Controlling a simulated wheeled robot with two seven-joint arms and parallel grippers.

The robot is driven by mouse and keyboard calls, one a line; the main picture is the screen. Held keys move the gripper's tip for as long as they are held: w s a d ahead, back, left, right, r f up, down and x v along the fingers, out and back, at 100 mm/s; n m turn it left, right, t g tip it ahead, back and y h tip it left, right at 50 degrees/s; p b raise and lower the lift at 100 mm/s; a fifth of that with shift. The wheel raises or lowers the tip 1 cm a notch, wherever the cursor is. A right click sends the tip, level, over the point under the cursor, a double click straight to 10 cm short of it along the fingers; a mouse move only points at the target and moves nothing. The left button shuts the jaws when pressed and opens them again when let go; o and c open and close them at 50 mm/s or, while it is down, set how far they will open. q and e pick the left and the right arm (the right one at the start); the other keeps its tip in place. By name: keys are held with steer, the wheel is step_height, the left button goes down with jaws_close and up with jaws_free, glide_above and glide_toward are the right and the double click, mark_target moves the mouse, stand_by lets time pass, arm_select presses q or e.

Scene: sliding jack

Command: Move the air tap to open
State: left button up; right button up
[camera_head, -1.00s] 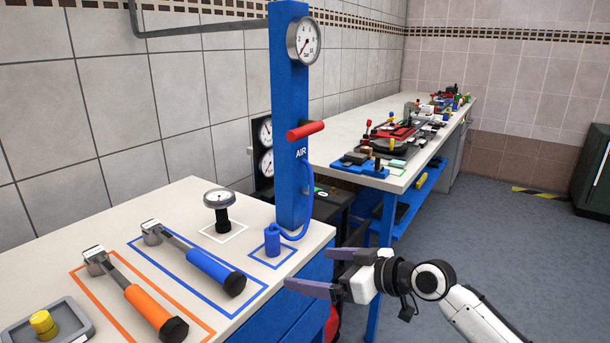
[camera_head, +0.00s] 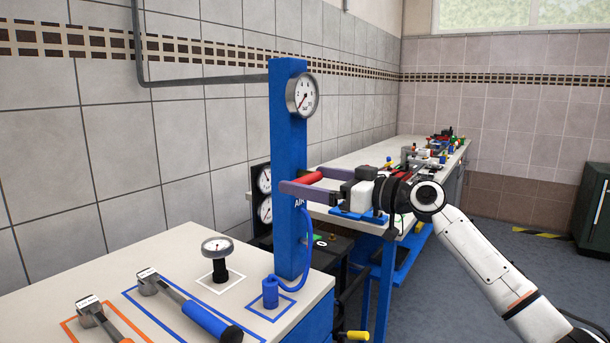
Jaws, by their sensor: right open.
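The air tap is a red bar handle (camera_head: 309,179) on the front of a blue column (camera_head: 289,125), just above the white AIR label. The bar sticks out to the right, roughly level and across the column. My right gripper (camera_head: 300,180) comes in from the right at the tap's height. Its two purple-grey fingers are apart, one on the near side and one on the far side of the red bar. I cannot tell whether either finger touches it. My left gripper is not in view.
A round gauge (camera_head: 302,95) sits on the column above the tap. A blue hose (camera_head: 308,245) runs down to a blue fitting (camera_head: 270,292) on the near bench (camera_head: 190,250). Blue- and orange-handled tools lie there. A long cluttered bench (camera_head: 345,158) stands behind my gripper.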

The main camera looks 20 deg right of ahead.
steer(key=shift+x, duration=1.05)
steer(key=shift+c, duration=0.3)
steer(key=c, duration=1.3)
